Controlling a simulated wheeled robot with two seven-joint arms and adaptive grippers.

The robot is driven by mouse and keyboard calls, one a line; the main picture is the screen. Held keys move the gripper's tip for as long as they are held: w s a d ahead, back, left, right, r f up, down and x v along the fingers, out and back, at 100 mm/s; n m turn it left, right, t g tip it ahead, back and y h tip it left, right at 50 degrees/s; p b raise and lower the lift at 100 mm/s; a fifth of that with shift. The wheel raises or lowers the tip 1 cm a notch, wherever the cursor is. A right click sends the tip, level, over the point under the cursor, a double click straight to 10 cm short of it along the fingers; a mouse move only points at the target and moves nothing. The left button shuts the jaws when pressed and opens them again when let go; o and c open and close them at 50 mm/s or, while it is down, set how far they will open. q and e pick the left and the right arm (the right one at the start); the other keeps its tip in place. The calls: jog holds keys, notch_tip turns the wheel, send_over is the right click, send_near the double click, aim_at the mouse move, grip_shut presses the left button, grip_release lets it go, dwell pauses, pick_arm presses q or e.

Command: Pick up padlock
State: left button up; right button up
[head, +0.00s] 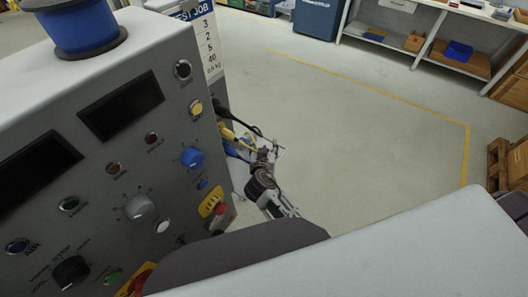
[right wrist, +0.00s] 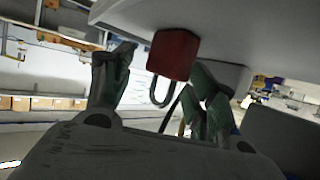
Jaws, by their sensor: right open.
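The padlock (right wrist: 174,54) shows in the right wrist view as a red body with a grey U-shaped shackle pointing down in the picture. It is close under a pale grey edge. My right gripper (right wrist: 158,72) is open, with one finger to the left of the padlock and the other to its right. A gap shows on the left side; I cannot tell whether the right finger touches it. In the head view my right gripper (head: 264,154) is beside the right side of the grey control panel. I cannot make out the padlock there. My left gripper is not in view.
The control panel (head: 95,190) with knobs and dark displays fills the left of the head view, with a blue spool (head: 80,25) on top. Cables (head: 240,128) hang near my right gripper. Open floor (head: 370,130) with a yellow line lies to the right, and shelves stand behind.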

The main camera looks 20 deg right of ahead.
grip_shut()
dwell(0.4)
notch_tip(320, 180, up, 10)
jog(key=shift+b, duration=0.3)
dwell(0.6)
dwell(0.4)
